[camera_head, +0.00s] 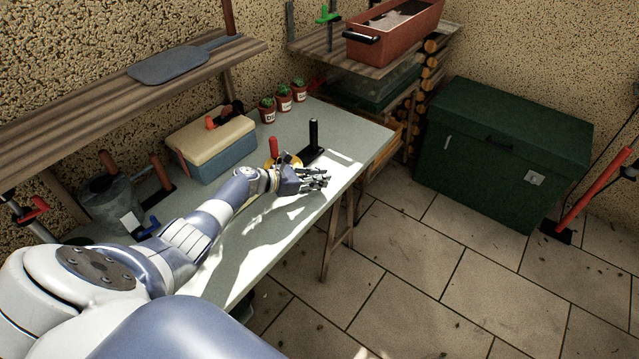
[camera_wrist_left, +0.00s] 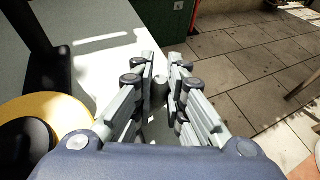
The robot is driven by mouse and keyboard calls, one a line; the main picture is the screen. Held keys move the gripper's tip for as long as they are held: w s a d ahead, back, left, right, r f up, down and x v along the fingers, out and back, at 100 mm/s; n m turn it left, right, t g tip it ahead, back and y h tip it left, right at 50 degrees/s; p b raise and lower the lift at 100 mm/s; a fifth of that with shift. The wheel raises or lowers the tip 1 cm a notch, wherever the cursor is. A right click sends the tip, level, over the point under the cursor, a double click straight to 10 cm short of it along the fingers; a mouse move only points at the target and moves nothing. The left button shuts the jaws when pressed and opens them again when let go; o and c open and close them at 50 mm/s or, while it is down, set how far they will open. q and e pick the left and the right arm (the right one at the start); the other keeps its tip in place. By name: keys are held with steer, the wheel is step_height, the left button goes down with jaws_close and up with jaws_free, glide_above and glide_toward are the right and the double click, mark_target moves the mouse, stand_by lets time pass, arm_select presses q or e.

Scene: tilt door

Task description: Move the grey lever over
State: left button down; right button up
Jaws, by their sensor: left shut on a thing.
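My left gripper (camera_head: 318,180) reaches over the table, near its front edge. In the left wrist view its fingers (camera_wrist_left: 160,78) are closed around a small dark grey rounded end, which looks like the grey lever (camera_wrist_left: 160,92). Only that end shows between the fingers; the rest of the lever is hidden by them. In the head view I cannot make the lever out apart from the gripper.
Just behind the gripper stand an upright black lever (camera_head: 313,134), a red-handled lever (camera_head: 273,147) and a yellow disc (camera_wrist_left: 62,108). A blue-and-cream box (camera_head: 215,150) and small potted cacti (camera_head: 284,102) stand farther back. Tiled floor (camera_head: 430,270) lies clear beside the table (camera_head: 360,143).

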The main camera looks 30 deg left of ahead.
arm_select(q)
steer(key=shift+s+d+f+m+g+h+b, duration=0.1)
steer(key=shift+s+m+g+h+b, duration=0.1)
steer(key=shift+m+g+h+b, duration=0.45)
steer(key=shift+s+f+m+g+h+b, duration=0.1)
steer(key=shift+s+m+h+b, duration=0.2)
steer(key=shift+b, duration=0.6)
steer(key=shift+r+m+h+b, duration=0.2)
steer(key=shift+m+h+b, duration=0.15)
steer(key=shift+h, duration=0.1)
steer(key=c, duration=1.6)
jaws_free()
steer(key=shift+d, duration=0.1)
steer(key=v, duration=1.2)
steer(key=shift+w+r, duration=0.1)
steer(key=shift+r, duration=0.1)
steer(key=shift+f, duration=0.1)
